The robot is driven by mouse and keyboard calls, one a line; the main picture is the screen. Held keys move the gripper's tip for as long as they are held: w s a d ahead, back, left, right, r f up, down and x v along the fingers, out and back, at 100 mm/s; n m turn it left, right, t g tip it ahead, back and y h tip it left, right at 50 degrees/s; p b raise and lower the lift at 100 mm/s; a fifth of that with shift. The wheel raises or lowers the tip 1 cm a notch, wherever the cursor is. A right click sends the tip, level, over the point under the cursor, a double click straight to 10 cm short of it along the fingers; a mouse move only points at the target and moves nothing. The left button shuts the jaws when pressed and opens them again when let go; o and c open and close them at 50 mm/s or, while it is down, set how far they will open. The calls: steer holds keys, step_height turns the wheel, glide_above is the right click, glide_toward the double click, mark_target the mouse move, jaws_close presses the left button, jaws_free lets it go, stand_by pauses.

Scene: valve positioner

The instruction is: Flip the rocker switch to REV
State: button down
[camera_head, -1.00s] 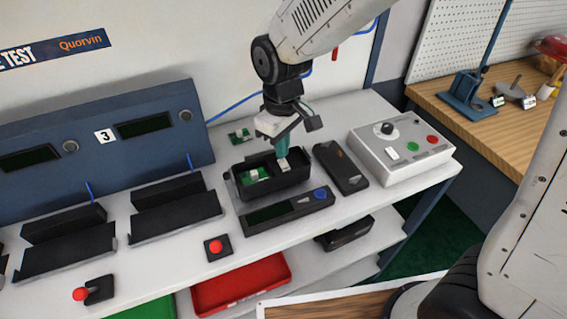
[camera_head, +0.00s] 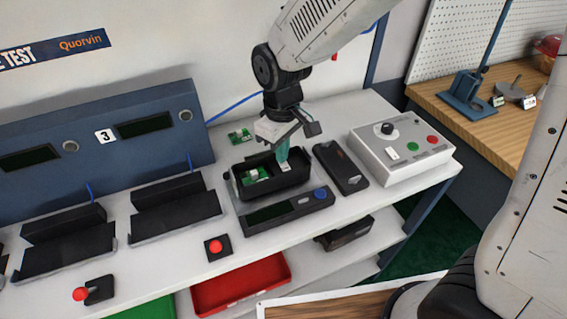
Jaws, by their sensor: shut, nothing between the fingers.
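The open black housing (camera_head: 262,193) of the positioner stands on the white bench. Inside it, a green board with a white part (camera_head: 255,175) lies at the left. A small white part (camera_head: 286,168), apparently the rocker switch, sits at the right. Its markings and tilt are too small to read. My gripper (camera_head: 283,160) points down over the right half of the housing, with teal fingers shut and empty. The fingertips are at the white part and cover some of it; I cannot tell whether they touch.
A black cover-like piece (camera_head: 341,167) lies right of the housing. A black meter (camera_head: 287,210) lies in front. A loose green board (camera_head: 240,136) lies behind.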

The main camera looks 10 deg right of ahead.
steer(key=shift+f, duration=0.25)
steer(key=shift+r, duration=3.5)
steer(key=s+d+r+m, duration=0.4)
steer(key=s+d, duration=0.5)
steer(key=d, duration=0.1)
steer(key=s+d+r+m+t, duration=0.1)
steer(key=s+d+r+m, duration=0.3)
steer(key=s+d, duration=0.6)
steer(key=shift+s+d+r+m, duration=0.25)
steer(key=shift+d+r+m, duration=0.15)
steer(key=shift+m, duration=0.2)
